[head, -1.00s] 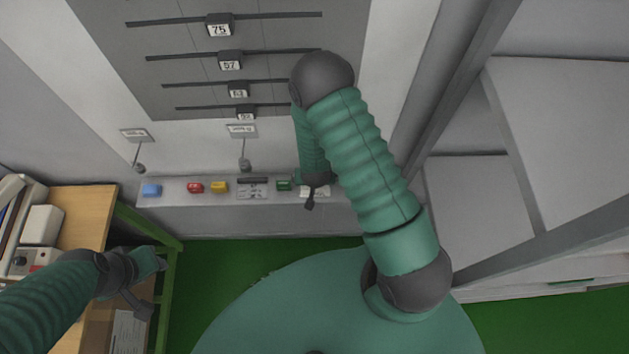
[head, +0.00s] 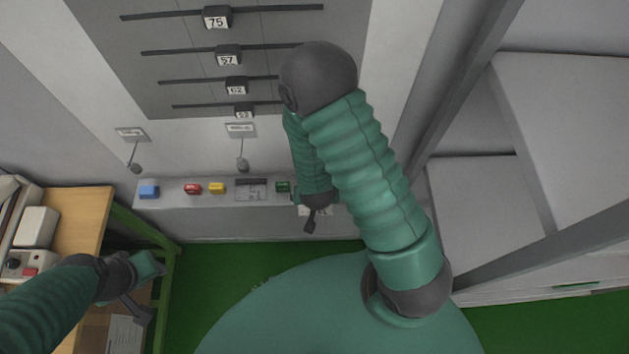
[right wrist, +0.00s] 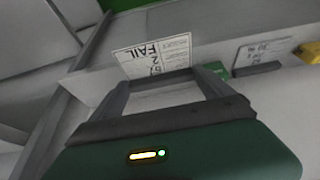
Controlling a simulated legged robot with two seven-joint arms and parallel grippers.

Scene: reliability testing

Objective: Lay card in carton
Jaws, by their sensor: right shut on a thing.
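A white card (right wrist: 155,55) printed "FAIL" is at the fingertips of my right gripper (right wrist: 160,78) in the right wrist view. The gripper is shut on it, with a finger at either side of its near edge. In the head view my right gripper (head: 310,222) hangs by the right end of the grey ledge, and the card (head: 306,210) is partly hidden behind it. My left gripper (head: 143,290) is at the lower left beside the wooden table; its jaw opening is unclear. A brown box with a white label (head: 125,333), possibly the carton, shows partly below the table, behind my left arm.
The ledge (head: 205,204) carries blue (head: 149,191), red (head: 192,188), yellow (head: 217,187) and green (head: 282,187) blocks and a grey label plate (head: 250,189). The wooden table (head: 84,210) holds books and devices. A grey shelf rack (head: 475,200) stands right. Green floor lies between.

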